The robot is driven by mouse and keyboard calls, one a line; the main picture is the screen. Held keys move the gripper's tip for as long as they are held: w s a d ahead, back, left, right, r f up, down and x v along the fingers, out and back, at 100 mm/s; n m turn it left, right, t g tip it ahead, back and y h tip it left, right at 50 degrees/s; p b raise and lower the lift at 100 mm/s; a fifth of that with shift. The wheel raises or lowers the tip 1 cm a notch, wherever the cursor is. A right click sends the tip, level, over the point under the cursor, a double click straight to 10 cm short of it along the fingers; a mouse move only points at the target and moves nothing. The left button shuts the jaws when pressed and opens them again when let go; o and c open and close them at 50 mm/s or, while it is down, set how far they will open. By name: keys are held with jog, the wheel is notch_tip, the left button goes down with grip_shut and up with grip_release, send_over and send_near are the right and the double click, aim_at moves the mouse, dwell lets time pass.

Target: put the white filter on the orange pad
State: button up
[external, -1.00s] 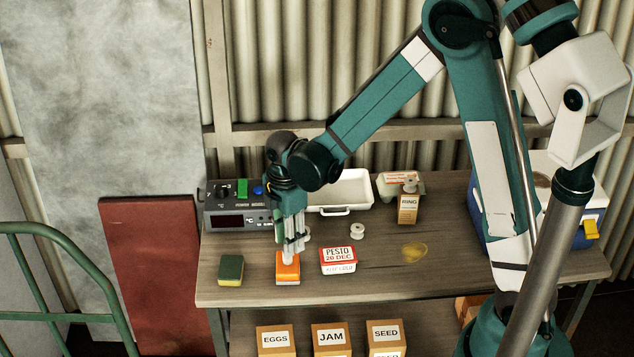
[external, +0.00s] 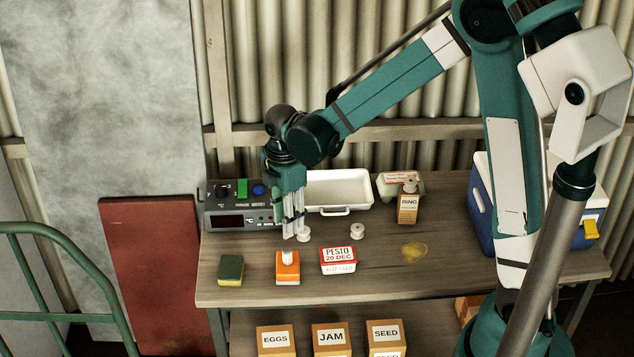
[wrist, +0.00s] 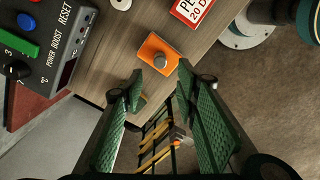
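The orange pad (external: 287,275) lies near the front edge of the bench; it also shows in the wrist view (wrist: 150,52). A small white cylinder, which looks like the white filter (external: 287,257), stands upright on its top.
A PESTO tub (external: 338,261) is right of the pad, a yellow-green sponge (external: 231,270) left. White spools (external: 357,231) (external: 304,235) stand behind. A control box (external: 238,210), white tray (external: 345,190) and RINO carton (external: 408,207) are further back. The right front bench is mostly clear.

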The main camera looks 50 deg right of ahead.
dwell(0.4)
jog(key=s+d+r+m+t, duration=0.25)
jog(key=s+r+m, duration=0.45)
jog(key=s+r, duration=0.45)
jog(key=s+r+m+t, duration=0.2)
jog(key=s+r+m, duration=0.2)
jog(key=s, duration=0.2)
jog(key=s+d+r+m+t, duration=0.1)
jog(key=s+r+m+t, duration=0.1)
jog(key=s, duration=0.4)
jog(key=shift+s+d+r+m+t, duration=0.35)
jog(key=shift+r+m, duration=0.5)
jog(key=shift+m, duration=0.55)
jog(key=shift+f, duration=0.1)
jog(key=shift+f+b, duration=0.5)
jog(key=shift+b, duration=0.1)
